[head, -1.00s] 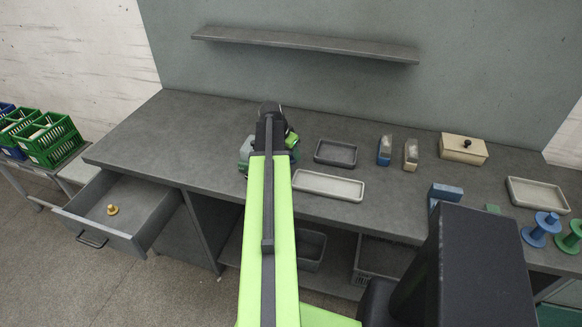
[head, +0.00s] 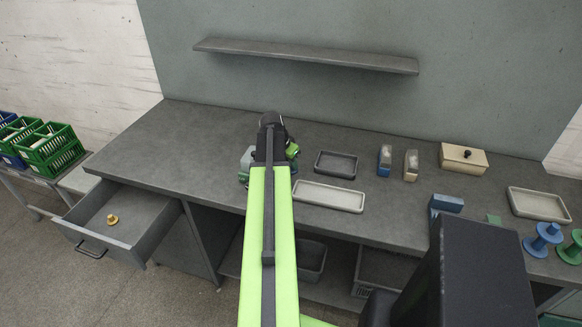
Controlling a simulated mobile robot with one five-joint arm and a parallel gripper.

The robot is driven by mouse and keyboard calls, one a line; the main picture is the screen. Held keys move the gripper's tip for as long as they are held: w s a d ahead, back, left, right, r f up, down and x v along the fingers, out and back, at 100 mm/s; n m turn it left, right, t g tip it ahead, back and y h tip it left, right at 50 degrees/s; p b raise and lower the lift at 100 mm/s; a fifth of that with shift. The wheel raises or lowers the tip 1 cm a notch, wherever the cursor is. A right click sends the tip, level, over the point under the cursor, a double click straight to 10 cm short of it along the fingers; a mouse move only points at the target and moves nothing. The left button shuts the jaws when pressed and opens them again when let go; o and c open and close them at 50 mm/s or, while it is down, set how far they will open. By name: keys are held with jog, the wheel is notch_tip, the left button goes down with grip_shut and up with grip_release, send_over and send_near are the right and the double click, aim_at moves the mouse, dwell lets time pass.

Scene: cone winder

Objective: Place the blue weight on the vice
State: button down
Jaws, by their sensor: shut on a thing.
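My gripper (head: 272,124) is at the far end of my green arm, over the back middle of the bench. My own wrist hides most of its fingers. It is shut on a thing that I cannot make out. I cannot pick out the blue weight for certain. A grey-teal object (head: 247,160), possibly the vice, stands on the bench just left of my wrist and is partly covered by it. A small green part (head: 292,151) shows right of the wrist; I cannot tell what it belongs to.
A dark tray (head: 336,165) and a pale tray (head: 328,196) lie right of my arm. Beyond are two small boxes (head: 411,165), a lidded cream box (head: 464,159), a blue block (head: 446,204) and spools (head: 543,239). A drawer (head: 120,216) with a brass piece stands open. The bench's left is clear.

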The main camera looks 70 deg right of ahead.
notch_tip(320, 180, up, 5)
jog(key=p, duration=0.4)
jog(key=shift+p, duration=0.3)
jog(key=s+a+r+p, duration=0.1)
jog(key=s+r+p, duration=0.3)
jog(key=s, duration=0.8)
jog(key=shift+a+r, duration=0.15)
jog(key=shift+a, duration=0.1)
